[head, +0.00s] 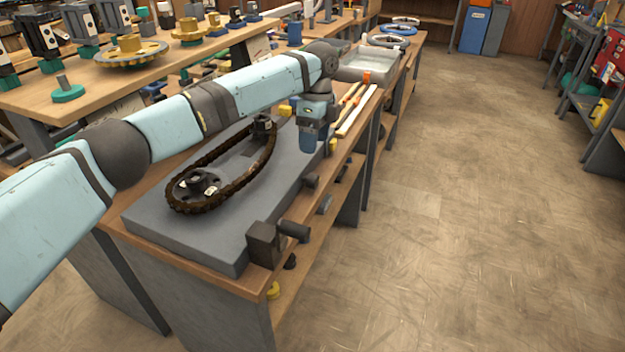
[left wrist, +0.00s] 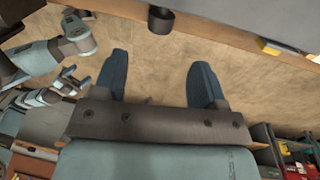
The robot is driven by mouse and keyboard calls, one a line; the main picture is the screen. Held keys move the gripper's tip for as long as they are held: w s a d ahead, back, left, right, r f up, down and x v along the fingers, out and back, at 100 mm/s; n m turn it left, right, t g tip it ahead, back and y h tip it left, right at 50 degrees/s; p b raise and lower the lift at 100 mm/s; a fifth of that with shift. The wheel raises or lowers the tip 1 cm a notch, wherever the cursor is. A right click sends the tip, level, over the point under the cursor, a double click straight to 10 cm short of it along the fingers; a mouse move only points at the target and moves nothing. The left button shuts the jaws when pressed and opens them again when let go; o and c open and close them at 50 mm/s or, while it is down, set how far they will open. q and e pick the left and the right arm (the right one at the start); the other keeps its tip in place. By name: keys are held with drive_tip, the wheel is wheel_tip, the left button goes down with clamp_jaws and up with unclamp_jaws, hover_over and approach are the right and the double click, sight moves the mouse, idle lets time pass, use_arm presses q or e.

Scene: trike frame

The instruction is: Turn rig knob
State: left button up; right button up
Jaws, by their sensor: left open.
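The rig is a grey slab (head: 225,215) on the wooden bench, with a dark chain (head: 240,175) looped around two sprockets. A dark block with a cylindrical knob (head: 293,230) sits at its near right corner. Another dark knob (head: 312,181) sticks out farther along the right side. My left gripper (head: 312,140) hangs over the far right part of the slab, pointing down. In the left wrist view its two blue fingers (left wrist: 160,75) are apart with nothing between them. A dark round knob (left wrist: 161,20) shows just beyond the fingertips, apart from them.
Light and orange bars (head: 352,108) and a grey tray (head: 368,66) lie beyond the slab. A second bench (head: 40,98) with gears and fixtures stands at the back left. The floor (head: 450,200) right of the bench is clear.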

sight(313, 175)
use_arm(q)
drive_tip(key=f, duration=0.3)
drive_tip(key=f+b, duration=0.1)
drive_tip(key=f, duration=0.2)
drive_tip(key=s+f+b, duration=0.1)
drive_tip(key=f, duration=0.2)
drive_tip(key=shift+s+a+f, duration=0.1)
drive_tip(key=shift+a+f, duration=0.1)
drive_tip(key=shift+f, duration=0.4)
use_arm(e)
drive_tip(key=r, duration=0.1)
drive_tip(key=w+a+r+t, duration=0.1)
drive_tip(key=y, duration=0.1)
drive_tip(key=shift+w+a+r+t, duration=0.25)
drive_tip(key=shift+a+r+t, duration=0.15)
drive_tip(key=shift+r, duration=0.2)
